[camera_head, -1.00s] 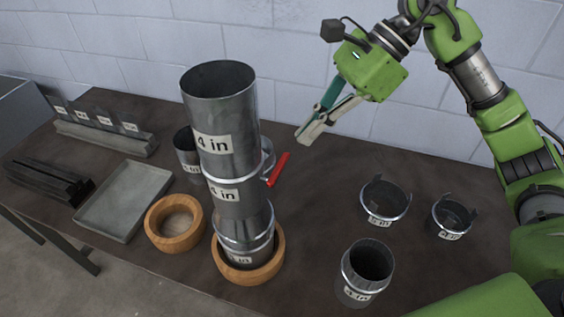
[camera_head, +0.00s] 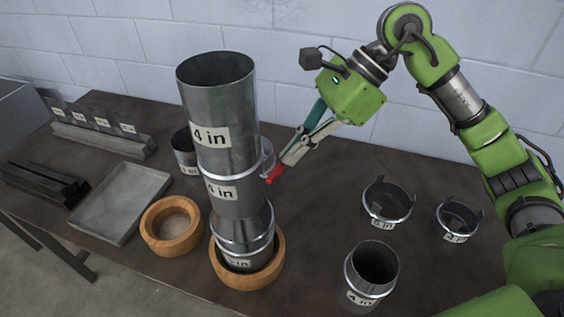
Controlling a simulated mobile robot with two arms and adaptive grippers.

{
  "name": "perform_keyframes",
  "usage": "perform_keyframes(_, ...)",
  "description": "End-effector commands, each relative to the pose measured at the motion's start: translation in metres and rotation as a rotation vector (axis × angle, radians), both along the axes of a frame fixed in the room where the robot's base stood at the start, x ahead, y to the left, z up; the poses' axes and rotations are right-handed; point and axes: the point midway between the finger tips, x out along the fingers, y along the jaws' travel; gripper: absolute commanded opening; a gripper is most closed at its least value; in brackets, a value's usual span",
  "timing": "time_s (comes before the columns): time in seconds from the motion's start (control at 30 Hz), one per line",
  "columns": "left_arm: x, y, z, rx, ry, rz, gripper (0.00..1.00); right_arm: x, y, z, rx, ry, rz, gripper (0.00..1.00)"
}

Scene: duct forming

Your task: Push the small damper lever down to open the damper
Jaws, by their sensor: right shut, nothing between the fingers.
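A tall stacked metal duct (camera_head: 221,130) with "4 in" labels stands upright in a wooden ring (camera_head: 276,266) near the middle of the table. A small red damper lever (camera_head: 273,175) sticks out from its right side, just below the upper collar. My right gripper (camera_head: 288,161) is shut and empty. Its fingertips point down and left and overlap the upper part of the lever in the view. I cannot tell whether they touch it. My left gripper is not in view.
To the right stand several short duct pieces, one at the front (camera_head: 370,272) and another behind it (camera_head: 386,203). An empty wooden ring (camera_head: 171,226), a grey tray (camera_head: 119,203) and dark metal strips (camera_head: 43,184) lie to the left. A block wall (camera_head: 290,50) closes off the back.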

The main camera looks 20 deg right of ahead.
Motion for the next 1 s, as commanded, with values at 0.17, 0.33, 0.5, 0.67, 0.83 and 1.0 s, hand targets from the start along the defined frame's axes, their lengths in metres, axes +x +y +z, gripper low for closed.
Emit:
perform_keyframes(0.17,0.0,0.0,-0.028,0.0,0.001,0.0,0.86,0.0,0.0,-0.029,0.0,0.0,0.0,0.0)
perform_keyframes(0.33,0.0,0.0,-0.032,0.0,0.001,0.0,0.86,0.0,0.0,-0.032,0.0,-0.001,-0.001,0.0)
perform_keyframes(0.5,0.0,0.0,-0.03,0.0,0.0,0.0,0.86,0.0,0.0,-0.031,0.0,0.0,0.0,0.0)
perform_keyframes(0.67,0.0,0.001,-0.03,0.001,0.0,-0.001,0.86,0.0,0.0,-0.031,-0.001,0.0,0.0,0.0)
perform_keyframes(0.83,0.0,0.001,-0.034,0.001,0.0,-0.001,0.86,0.0,-0.014,-0.028,-0.002,-0.001,-0.004,0.0)
perform_keyframes(1.0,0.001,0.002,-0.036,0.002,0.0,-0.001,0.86,0.0,-0.031,-0.022,-0.001,0.0,-0.002,0.0)
